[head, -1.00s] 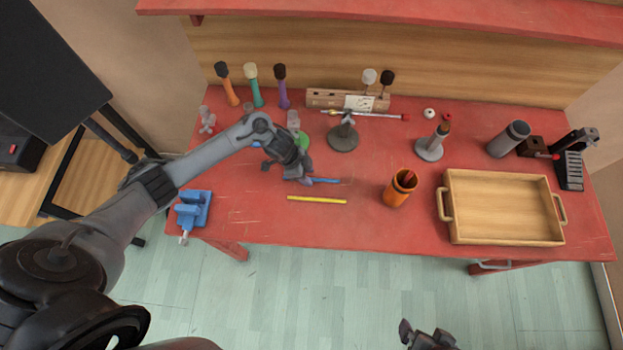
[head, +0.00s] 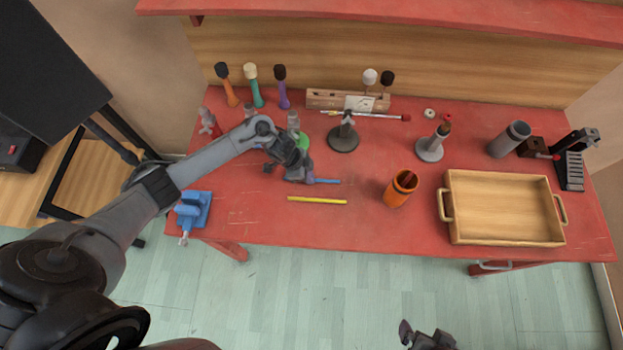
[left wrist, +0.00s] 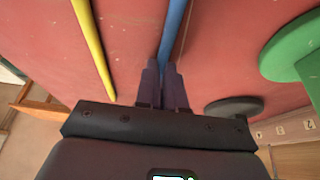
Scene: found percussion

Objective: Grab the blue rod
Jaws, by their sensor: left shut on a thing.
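The blue rod (head: 326,181) shows in the head view, its right part sticking out from my left gripper (head: 303,179) just above or at the red table. In the left wrist view, the blue rod (left wrist: 174,28) runs between the two dark fingers of my left gripper (left wrist: 166,68), which are shut on it. The rest of the rod is hidden by the gripper. My right gripper (head: 428,338) is at the bottom edge of the head view, off the table; its fingers are too unclear to read.
A yellow rod (head: 317,200) lies just in front; it also shows in the left wrist view (left wrist: 92,45). An orange cup (head: 400,188) and a wooden tray (head: 450,230) stand to the right. A grey stand (head: 343,140) and a green round base (left wrist: 290,48) are close behind.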

